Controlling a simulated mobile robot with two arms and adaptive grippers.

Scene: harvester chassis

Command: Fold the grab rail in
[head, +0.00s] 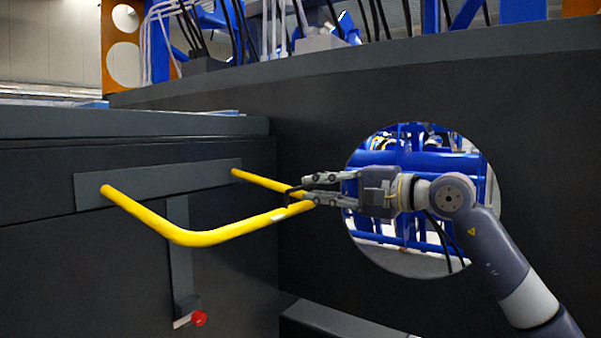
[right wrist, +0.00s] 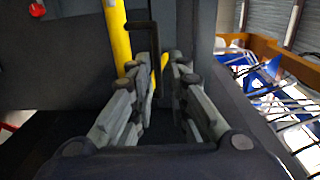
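The yellow grab rail (head: 225,232) is a bent tube that sticks out from a grey plate (head: 90,188) on the dark panel. Its outer right corner lies at my right gripper (head: 310,189), which comes in from the right. In the right wrist view, the rail (right wrist: 117,35) runs up past the left finger, and a bit of yellow shows between the fingers. My right gripper (right wrist: 165,72) has a gap between its fingertips. A thin black hook-shaped piece (right wrist: 156,45) extends at the tips and crosses the rail; its attachment is unclear. My left gripper is out of view.
A grey strip (head: 179,245) runs down from the plate to a red knob (head: 199,318). A dark wall with a round opening (head: 400,258) stands behind my right arm. Hoses and blue frames are above the wall. Free space lies in front of the rail.

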